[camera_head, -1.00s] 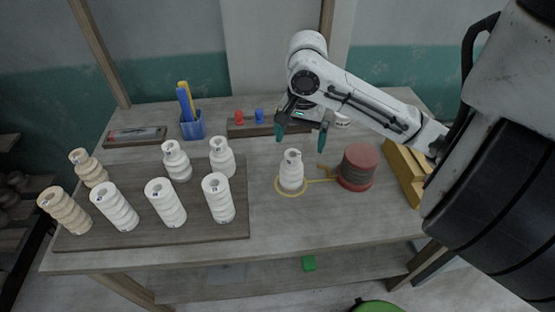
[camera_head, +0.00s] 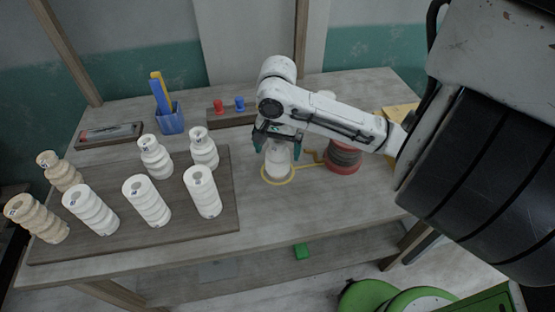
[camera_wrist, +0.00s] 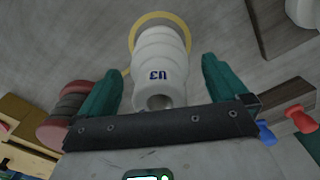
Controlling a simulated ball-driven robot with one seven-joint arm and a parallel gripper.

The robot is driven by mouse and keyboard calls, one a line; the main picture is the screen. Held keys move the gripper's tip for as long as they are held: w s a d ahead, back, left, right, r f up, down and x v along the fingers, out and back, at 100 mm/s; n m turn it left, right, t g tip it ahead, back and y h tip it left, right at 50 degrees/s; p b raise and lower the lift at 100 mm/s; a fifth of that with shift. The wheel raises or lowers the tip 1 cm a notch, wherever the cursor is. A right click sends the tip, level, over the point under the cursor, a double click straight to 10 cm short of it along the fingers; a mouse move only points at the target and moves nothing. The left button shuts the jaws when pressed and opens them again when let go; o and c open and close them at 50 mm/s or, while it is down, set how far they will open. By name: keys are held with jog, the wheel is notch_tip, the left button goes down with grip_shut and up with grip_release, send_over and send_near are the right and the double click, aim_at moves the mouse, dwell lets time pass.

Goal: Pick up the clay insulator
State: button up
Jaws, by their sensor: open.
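The white ribbed clay insulator (camera_head: 278,162) stands upright inside a yellow ring on the table. The far side of the insulator is hidden.
A red-and-grey spool (camera_head: 343,158) stands close to the right. Several other ribbed insulators stand on a dark board (camera_head: 225,214) at left. A blue pen cup (camera_head: 171,120) and a wooden block with red and blue pegs (camera_head: 229,117) are behind. The front table area is clear.

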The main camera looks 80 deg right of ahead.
jog(key=shift+f, duration=0.2)
jog(key=shift+c, duration=0.5)
jog(key=c, duration=1.4)
jog(key=shift+r, duration=0.1)
jog(key=shift+c, duration=0.2)
